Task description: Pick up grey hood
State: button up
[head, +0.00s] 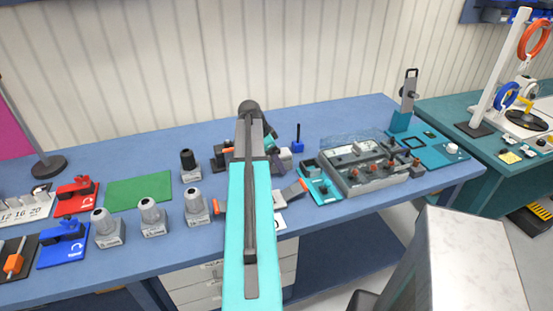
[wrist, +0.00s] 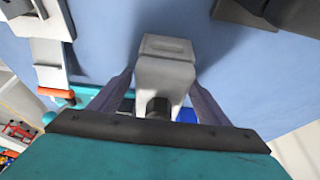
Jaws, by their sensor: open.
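In the wrist view, a light grey block-like piece (wrist: 166,72), which looks like the grey hood, lies between the fingers of my gripper (wrist: 160,84). It has a squared end and a dark round opening or part at its near end. My gripper is open, with one finger on each side of it; whether either finger touches it is unclear. In the head view, a small grey piece (head: 285,158) shows just right of my arm and may be the same one. My arm hides most of that spot and the gripper there.
Several grey pieces with rounded tops, one of them (head: 197,205), stand left of my arm on the blue table (head: 340,215). A green mat (head: 139,189) lies beyond them. A grey connector tray (head: 372,172) and a small blue item (head: 297,146) are on the right.

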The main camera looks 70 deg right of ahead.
jog(key=shift+c, duration=0.4)
jog(key=c, duration=1.2)
jog(key=shift+c, duration=0.2)
jog(key=shift+r, duration=0.15)
jog(key=shift+r+b, duration=1.4)
jog(key=shift+r, duration=3.5)
